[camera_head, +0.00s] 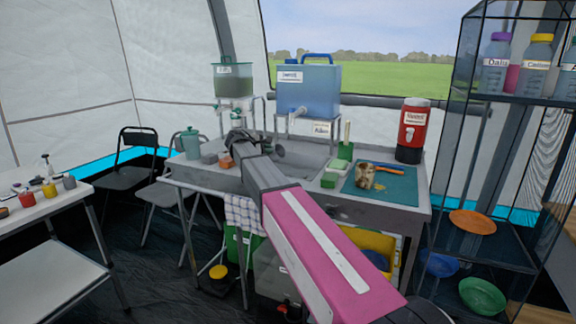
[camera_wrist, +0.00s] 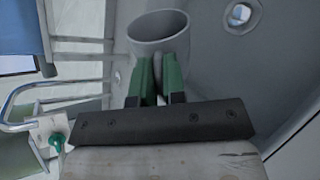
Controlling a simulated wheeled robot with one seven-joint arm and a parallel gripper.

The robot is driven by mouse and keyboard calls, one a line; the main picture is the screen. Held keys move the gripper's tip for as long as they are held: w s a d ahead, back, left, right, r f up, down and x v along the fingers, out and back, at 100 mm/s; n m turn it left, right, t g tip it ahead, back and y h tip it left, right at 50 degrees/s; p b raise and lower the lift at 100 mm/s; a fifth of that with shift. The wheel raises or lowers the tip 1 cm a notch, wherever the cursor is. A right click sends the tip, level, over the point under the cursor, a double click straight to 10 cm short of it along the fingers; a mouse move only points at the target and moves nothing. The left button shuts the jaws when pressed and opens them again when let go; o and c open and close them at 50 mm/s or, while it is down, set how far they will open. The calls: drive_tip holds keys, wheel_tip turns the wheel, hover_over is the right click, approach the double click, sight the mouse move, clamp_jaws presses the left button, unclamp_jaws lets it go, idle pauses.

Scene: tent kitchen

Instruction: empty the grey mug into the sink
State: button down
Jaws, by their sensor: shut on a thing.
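The grey mug (camera_wrist: 160,47) is held between the green fingers of my gripper (camera_wrist: 160,75) in the wrist view. Its open rim is at the top of that picture, and part of its grey inner wall shows. The bottom of its inside is hidden, so I cannot tell what it holds. Behind it is a grey surface that looks like the sink basin, with a round drain-like fitting (camera_wrist: 240,14). In the head view my arm reaches over the left part of the metal sink (camera_head: 312,160). The mug is not clearly visible there, as my arm hides it.
A blue water tank (camera_head: 308,88) stands behind the sink. Right of it are a green cutting mat (camera_head: 395,188), a patterned cup (camera_head: 365,176) and a red drink cooler (camera_head: 412,130).

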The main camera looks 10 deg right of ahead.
drive_tip(key=shift+w+a+f+n+g+h, duration=0.15)
drive_tip(key=shift+w+a+f+n+h, duration=0.15)
drive_tip(key=shift+f+n, duration=0.1)
drive_tip(key=shift+w+a+f+n+g+h, duration=0.15)
drive_tip(key=shift+f+n+h, duration=0.15)
drive_tip(key=shift+f+n, duration=0.1)
drive_tip(key=shift+w+a+f+n+h, duration=0.3)
drive_tip(key=shift+n+h, duration=0.1)
drive_tip(key=w+a+r+n+h, duration=0.1)
drive_tip(key=a+r+n, duration=0.1)
drive_tip(key=w+a+r+n+h, duration=0.2)
drive_tip(key=shift+w+r, duration=0.15)
drive_tip(key=shift+r, duration=0.15)
drive_tip(key=shift+w+a+r+n+h, duration=0.2)
drive_tip(key=shift+a+r+n+h, duration=0.05)
drive_tip(key=shift+r+n, duration=0.15)
drive_tip(key=shift+w+a+r+n+h, duration=0.15)
drive_tip(key=shift+a+r+n+h, duration=0.1)
drive_tip(key=shift+r+n, duration=0.15)
